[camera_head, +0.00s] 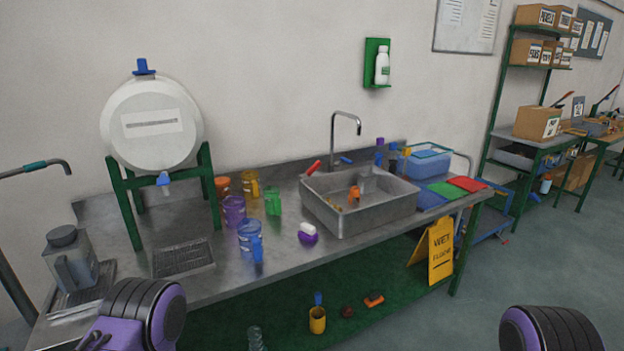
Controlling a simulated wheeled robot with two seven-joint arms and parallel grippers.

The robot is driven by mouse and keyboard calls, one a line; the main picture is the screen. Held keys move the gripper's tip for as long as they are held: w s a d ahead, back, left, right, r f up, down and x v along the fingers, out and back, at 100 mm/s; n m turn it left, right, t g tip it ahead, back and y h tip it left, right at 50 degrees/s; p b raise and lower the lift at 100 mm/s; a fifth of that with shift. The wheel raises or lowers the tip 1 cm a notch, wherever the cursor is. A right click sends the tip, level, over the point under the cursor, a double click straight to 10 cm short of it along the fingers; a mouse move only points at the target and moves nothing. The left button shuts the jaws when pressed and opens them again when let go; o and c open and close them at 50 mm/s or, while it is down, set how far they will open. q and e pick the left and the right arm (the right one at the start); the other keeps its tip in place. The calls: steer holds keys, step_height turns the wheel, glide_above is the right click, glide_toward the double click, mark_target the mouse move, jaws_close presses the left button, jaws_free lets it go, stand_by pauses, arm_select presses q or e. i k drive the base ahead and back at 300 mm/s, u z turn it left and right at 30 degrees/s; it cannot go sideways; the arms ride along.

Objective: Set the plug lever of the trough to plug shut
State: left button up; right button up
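The trough (372,215) is a grey metal basin set in the steel bench, right of the middle. A red lever (313,168) sticks up at its rear left corner, and a blue handle (345,160) lies behind it near the tap foot. I cannot tell for sure which of these is the plug lever, or its setting. An orange item (353,193) and other small things lie inside the trough; its floor is partly hidden by the front wall. Only purple and black parts of my arms show at the lower left and lower right; neither gripper is in view.
A curved tap (333,127) rises behind the trough. Coloured mugs (250,240) and a white and purple item (307,233) stand left of it. Coloured mats (446,190) and a blue tub (424,163) lie right. A yellow wet-floor sign (441,250) stands below.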

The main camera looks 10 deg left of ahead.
mark_target(317, 164)
steer(key=z, duration=1)
steer(key=i, duration=0.7)
steer(key=u, duration=0.25)
